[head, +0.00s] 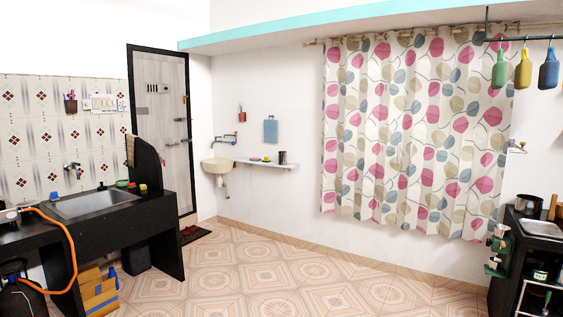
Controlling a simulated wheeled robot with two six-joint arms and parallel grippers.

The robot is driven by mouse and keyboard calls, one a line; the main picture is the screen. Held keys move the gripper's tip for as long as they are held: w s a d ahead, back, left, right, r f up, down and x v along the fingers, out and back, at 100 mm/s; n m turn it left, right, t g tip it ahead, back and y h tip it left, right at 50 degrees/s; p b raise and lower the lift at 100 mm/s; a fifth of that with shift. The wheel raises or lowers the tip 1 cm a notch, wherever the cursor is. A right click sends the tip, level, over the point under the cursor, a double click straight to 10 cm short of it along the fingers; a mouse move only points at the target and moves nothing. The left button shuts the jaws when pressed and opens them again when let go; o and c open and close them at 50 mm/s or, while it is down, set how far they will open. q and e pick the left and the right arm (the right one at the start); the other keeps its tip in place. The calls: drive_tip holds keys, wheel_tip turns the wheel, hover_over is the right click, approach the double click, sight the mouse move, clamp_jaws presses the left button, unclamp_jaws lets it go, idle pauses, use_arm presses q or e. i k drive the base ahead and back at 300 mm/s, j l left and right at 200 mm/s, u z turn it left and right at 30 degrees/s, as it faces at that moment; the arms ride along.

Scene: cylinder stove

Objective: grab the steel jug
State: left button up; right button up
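No object is clearly a steel jug at this size. A dark grey metallic cup-like vessel (282,158) stands upright at the right part of the small wall shelf by the washbasin. A steel pot (528,205) with a dark inside stands on the black counter at the far right. I cannot tell whether either one is the jug. Neither of my grippers shows in the head view.
The tiled floor (270,275) is open in the middle. A black counter with a sink (95,203) stands at left, with cardboard boxes (98,290) and an orange hose (70,245). The washbasin (218,166) and shelf (262,164) are on the far wall.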

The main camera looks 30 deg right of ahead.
sight(283, 155)
drive_tip(key=i+l+z, duration=0.65)
drive_tip(key=i+z, duration=0.15)
drive_tip(key=i+l+z, duration=0.1)
drive_tip(key=i+z, duration=0.3)
drive_tip(key=i, duration=0.2)
drive_tip(key=i+z, duration=0.1)
drive_tip(key=i, duration=3.65)
